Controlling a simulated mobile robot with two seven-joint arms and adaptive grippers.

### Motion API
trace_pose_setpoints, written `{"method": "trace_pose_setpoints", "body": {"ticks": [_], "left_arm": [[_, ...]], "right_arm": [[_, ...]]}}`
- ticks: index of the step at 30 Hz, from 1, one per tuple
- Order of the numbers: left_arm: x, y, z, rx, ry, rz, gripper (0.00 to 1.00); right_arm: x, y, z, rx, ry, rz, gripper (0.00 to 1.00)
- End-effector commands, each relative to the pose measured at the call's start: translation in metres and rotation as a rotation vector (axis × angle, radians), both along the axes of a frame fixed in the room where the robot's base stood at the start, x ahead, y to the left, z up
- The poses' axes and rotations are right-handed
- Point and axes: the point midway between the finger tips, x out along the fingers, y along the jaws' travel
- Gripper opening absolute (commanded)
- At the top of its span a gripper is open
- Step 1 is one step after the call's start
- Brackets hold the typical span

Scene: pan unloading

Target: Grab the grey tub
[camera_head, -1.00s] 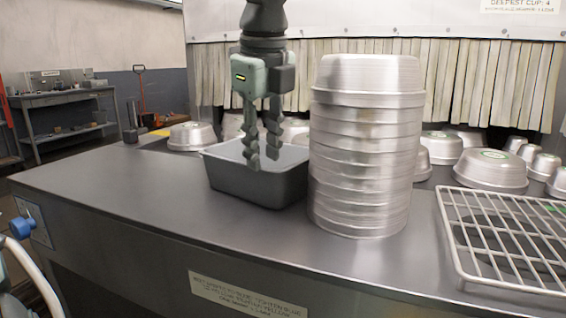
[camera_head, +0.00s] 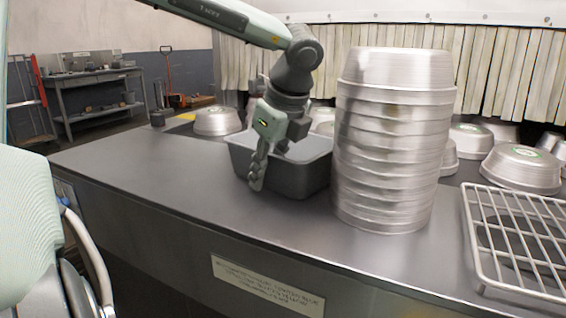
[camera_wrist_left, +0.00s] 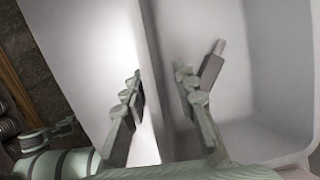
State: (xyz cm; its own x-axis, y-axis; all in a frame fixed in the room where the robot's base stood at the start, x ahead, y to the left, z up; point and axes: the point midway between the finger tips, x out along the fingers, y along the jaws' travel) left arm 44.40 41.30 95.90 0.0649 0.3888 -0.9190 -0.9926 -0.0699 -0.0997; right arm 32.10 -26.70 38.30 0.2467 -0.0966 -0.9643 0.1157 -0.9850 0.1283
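The grey tub (camera_head: 308,179) stands upright on the metal counter, left of the tall pan stack. My left gripper (camera_head: 260,174) is at its left front side, pointing down. One finger hangs outside the front wall; the other is hidden behind the rim in the head view. In the left wrist view, the fingers are spread apart on either side of the wall of the tub (camera_wrist_left: 262,55), one outside and one over the inside. I see a gap between fingers and wall, so the gripper looks open. My right gripper is not in view.
A tall stack of round metal pans (camera_head: 390,150) stands close to the right of the tub. A wire rack (camera_head: 515,245) lies at the right. Several upturned pans (camera_head: 520,168) sit behind, before a strip curtain (camera_head: 500,75). The counter (camera_head: 150,170) is clear at the left.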

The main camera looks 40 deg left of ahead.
Motion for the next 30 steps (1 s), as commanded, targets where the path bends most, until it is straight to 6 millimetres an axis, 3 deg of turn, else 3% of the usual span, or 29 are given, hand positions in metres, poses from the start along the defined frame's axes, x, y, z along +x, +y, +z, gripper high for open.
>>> {"method": "trace_pose_setpoints", "body": {"ticks": [4,10,30], "left_arm": [[0.0000,-0.0001,0.0000,0.000,0.000,0.000,0.25],[0.0000,-0.0002,0.0001,0.000,0.000,0.000,0.00],[0.0010,0.0000,0.0070,0.001,-0.004,-0.001,0.00]], "right_arm": [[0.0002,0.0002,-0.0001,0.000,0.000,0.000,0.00],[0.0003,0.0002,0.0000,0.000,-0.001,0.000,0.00],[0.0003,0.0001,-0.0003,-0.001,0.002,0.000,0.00]]}}
